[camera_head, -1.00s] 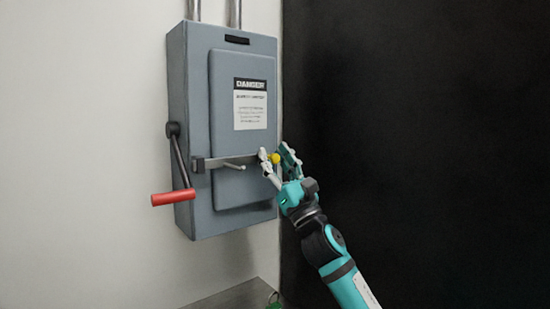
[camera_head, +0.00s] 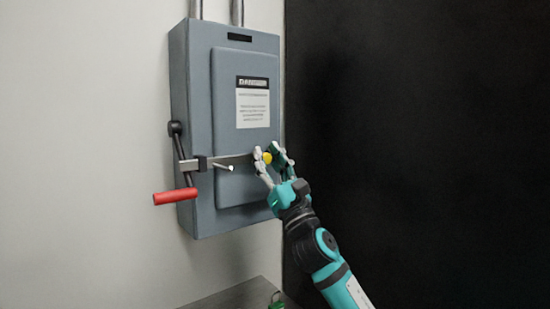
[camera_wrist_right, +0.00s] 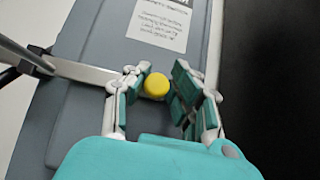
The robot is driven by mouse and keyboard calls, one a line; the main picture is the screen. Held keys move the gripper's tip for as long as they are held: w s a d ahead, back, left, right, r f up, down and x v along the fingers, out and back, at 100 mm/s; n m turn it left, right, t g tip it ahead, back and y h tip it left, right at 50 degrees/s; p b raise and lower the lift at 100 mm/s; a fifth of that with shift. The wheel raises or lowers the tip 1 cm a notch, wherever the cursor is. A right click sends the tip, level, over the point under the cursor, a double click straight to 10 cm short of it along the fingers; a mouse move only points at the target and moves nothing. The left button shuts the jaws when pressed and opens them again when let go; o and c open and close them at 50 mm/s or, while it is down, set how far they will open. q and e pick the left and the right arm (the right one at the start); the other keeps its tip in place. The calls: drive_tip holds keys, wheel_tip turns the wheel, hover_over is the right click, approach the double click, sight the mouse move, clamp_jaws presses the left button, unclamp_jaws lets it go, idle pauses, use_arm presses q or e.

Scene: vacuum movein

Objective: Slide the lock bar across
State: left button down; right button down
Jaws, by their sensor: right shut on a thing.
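A grey metal lock bar (camera_head: 228,158) runs level across the front of a grey electrical box (camera_head: 203,90). Its left end reaches past the box's left front edge, beside the black lever. It ends on the right at a round yellow knob (camera_head: 267,158). My right gripper (camera_head: 268,156) is shut on the yellow knob, which also shows between the fingers in the right wrist view (camera_wrist_right: 157,85). The bar shows left of the fingers there (camera_wrist_right: 85,72). A short pin (camera_head: 224,167) sticks out below the bar. My left gripper is not in view.
A black lever with a red handle (camera_head: 175,196) hangs on the box's left side. A danger label (camera_head: 252,105) is on the door. A grey surface with a green object (camera_head: 276,302) lies below. A dark wall (camera_head: 420,120) fills the right.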

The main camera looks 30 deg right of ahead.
drive_tip(key=c, duration=1.5)
unclamp_jaws()
drive_tip(key=shift+a+f+y, duration=0.2)
drive_tip(key=shift+a+y, duration=0.1)
drive_tip(key=shift+a, duration=0.05)
drive_tip(key=shift+c, duration=0.2)
drive_tip(key=o, duration=0.4)
drive_tip(key=shift+a+r+n, duration=0.2)
drive_tip(key=shift+a+n, duration=0.05)
drive_tip(key=shift+n, duration=0.05)
drive_tip(key=shift+d, duration=0.25)
drive_tip(key=v, duration=1.2)
